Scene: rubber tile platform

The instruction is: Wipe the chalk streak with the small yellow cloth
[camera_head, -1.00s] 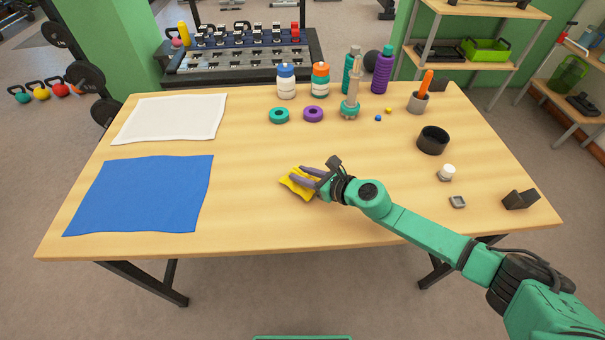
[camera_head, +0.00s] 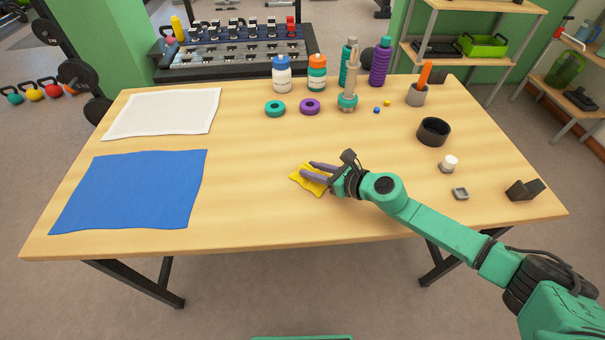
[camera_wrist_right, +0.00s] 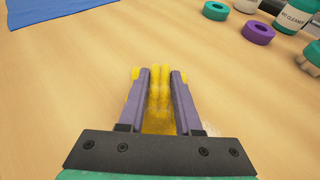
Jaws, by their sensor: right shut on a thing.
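The small yellow cloth (camera_head: 306,184) is at the middle of the wooden table, bunched under and between the fingers of my right gripper (camera_head: 311,172). In the right wrist view the right gripper (camera_wrist_right: 160,76) is shut on the cloth (camera_wrist_right: 159,105), with yellow edges showing outside both fingertips. A faint whitish patch (camera_wrist_right: 211,129) shows on the wood beside the right finger; it may be part of the chalk streak, but I cannot tell. No clear streak shows in the head view. My left gripper is not in view.
A blue cloth (camera_head: 130,190) and a white cloth (camera_head: 162,113) lie at the left. Rings, bottles and a massager-like tool (camera_head: 347,95) stand at the back. A black cup (camera_head: 433,132), a white-topped jar (camera_head: 448,164) and small holders are at the right. The front middle is clear.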

